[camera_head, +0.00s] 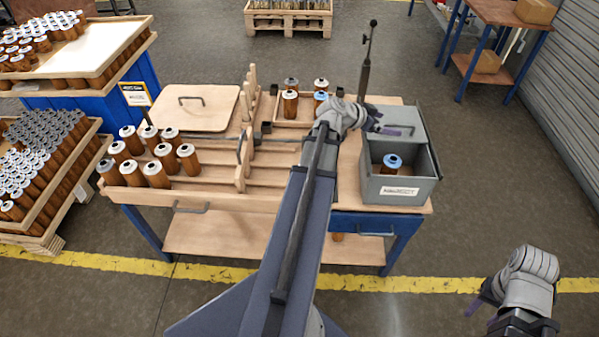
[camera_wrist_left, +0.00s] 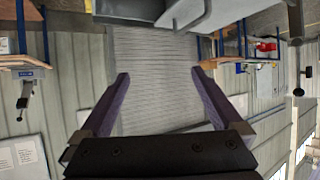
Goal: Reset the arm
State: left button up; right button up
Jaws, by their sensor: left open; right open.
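My left gripper (camera_head: 396,128) is stretched out over the workbench, beside the grey metal box at the right end. In the left wrist view its two purple fingers (camera_wrist_left: 160,76) are apart with nothing between them. My right gripper (camera_head: 474,306) is at the lower right, over the floor in front of the bench; it is open, and its fingers are partly hidden by its wrist. The open grey box (camera_head: 402,194) holds a blue-topped cartridge (camera_head: 391,166) standing inside.
Several white-topped cartridges (camera_head: 158,175) stand in the wooden rack at the bench's left. A few more cartridges (camera_head: 290,102) stand in a small tray at the back. A wooden board with a handle (camera_head: 195,107) lies at the back left. A dark upright post (camera_head: 365,70) rises behind my left wrist.

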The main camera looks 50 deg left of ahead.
dwell(0.3)
pick_arm(q)
jog(key=s+d+f+m+g+h, duration=0.1)
jog(key=d+f+g, duration=0.25)
jog(key=d, duration=0.85)
jog(key=s+d+f+m+g+h, duration=0.1)
jog(key=s+d+f+g, duration=0.2)
jog(key=d, duration=0.8)
jog(key=s+d+f+g+y, duration=0.2)
jog(key=s+d+g+y, duration=0.1)
jog(key=s+d, duration=0.4)
jog(key=s+d+f+g+y, duration=0.2)
jog(key=s+d+g, duration=0.1)
jog(key=s+d, duration=0.4)
jog(key=shift+s+d+f+y, duration=0.35)
jog(key=shift+d+f+y, duration=0.05)
jog(key=shift+d, duration=0.55)
